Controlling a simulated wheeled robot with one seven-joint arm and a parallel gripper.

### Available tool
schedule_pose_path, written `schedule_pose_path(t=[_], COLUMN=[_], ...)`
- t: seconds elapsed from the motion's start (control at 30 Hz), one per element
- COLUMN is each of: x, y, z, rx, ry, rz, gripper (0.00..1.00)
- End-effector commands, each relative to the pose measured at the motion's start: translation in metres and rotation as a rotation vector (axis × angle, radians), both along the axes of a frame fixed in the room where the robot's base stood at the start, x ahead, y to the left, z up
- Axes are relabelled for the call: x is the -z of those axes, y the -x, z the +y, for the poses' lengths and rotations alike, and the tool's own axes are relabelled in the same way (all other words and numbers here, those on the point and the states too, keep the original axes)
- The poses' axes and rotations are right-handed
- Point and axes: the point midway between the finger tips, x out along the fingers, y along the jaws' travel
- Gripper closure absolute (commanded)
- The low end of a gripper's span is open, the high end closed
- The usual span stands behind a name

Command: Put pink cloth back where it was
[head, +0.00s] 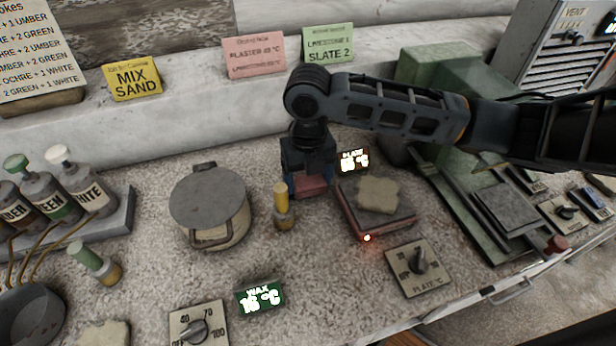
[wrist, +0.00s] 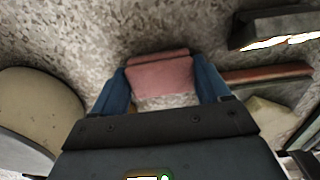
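The pink cloth (head: 311,187) is a small folded pad low by the counter, left of the hot plate. In the wrist view the cloth (wrist: 161,76) lies between the two blue fingers of my gripper (wrist: 160,72).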

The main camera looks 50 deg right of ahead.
Motion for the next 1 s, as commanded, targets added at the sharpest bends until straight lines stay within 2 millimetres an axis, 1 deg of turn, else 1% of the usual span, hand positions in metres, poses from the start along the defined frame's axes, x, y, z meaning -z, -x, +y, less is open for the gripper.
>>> schedule_pose_path(t=[0.03,0.2,0.43,0.53,0.67,0.9,0.97,1.0], x=[0.0,0.0,0.0,-0.005,-0.023,-0.071,-0.083,-0.085], y=[0.0,0.0,0.0,0.0,0.0,0.0,0.0,0.0], z=[0.0,0.0,0.0,0.0,0.0,-0.001,0.0,0.0], rx=[0.0,0.0,0.0,0.0,0.0,-0.002,-0.002,-0.002], ry=[0.0,0.0,0.0,0.001,0.001,0.003,0.001,0.001], rz=[0.001,0.001,0.001,0.001,0.0,-0.001,0.0,-0.002], gripper=[0.17,0.01,0.01,0.01,0.01,0.01,0.01,0.01])
